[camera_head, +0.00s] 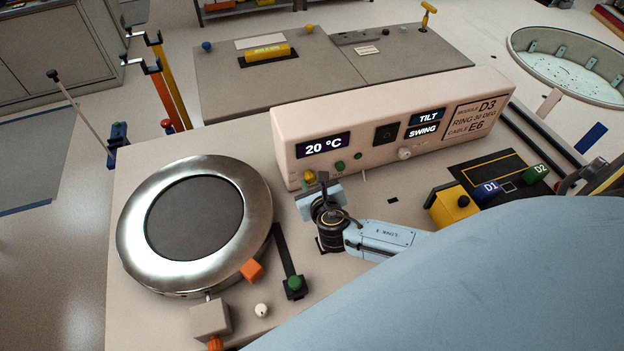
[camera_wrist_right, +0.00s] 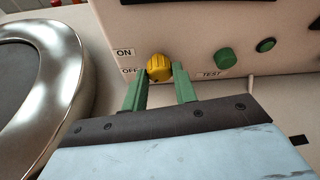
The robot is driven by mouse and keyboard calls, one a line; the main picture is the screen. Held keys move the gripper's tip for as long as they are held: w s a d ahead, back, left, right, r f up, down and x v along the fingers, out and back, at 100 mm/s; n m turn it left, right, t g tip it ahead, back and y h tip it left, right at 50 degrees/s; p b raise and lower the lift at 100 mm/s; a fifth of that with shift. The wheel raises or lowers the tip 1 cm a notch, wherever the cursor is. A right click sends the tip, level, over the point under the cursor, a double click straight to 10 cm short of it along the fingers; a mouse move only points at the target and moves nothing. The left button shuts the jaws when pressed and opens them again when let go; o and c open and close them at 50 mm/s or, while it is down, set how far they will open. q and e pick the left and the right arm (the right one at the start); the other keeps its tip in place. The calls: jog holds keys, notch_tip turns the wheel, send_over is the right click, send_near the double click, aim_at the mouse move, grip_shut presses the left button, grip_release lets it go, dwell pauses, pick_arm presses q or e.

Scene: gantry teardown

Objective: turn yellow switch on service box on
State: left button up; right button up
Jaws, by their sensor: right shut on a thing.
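The yellow switch (camera_wrist_right: 159,67) is a round knob low on the front face of the pale service box (camera_head: 370,125). It also shows in the head view (camera_head: 308,177), beside my right gripper (camera_head: 317,180). In the right wrist view, "ON" is printed at the knob's upper left and "OFF" just left of it; its pointer direction cannot be told. The green fingers of my right gripper (camera_wrist_right: 164,75) are shut on the knob, one at each side, partly covering its lower edge. My left gripper is not in view.
A green TEST button (camera_wrist_right: 224,57) and a smaller green one (camera_wrist_right: 265,45) sit right of the switch. A round metal-rimmed plate (camera_head: 130,245) stands left on the bench.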

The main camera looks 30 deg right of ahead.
jog(key=shift+d+m+y, duration=0.15)
jog(key=shift+m+y, duration=0.35)
jog(key=shift+m, duration=0.1)
jog(key=shift+s+d+f+m+y+b, duration=0.1)
jog(key=shift+m+y+b, duration=0.4)
jog(key=shift+m, duration=0.4)
jog(key=m+t+y+b, duration=0.1)
jog(key=m+b, duration=0.1)
jog(key=shift+d+f+y+b, duration=0.1)
jog(key=shift+f+y+b, duration=0.05)
jog(key=shift+y+b, duration=0.25)
jog(key=shift+d+m+t+y+b, duration=0.1)
jog(key=shift+m+t+y+b, duration=0.4)
jog(key=shift+m+b, duration=0.9)
jog(key=o, duration=1)
jog(key=shift+s, duration=0.1)
jog(key=v, duration=1.3)
jog(key=shift+d+r, duration=0.1)
jog(key=shift+r, duration=0.15)
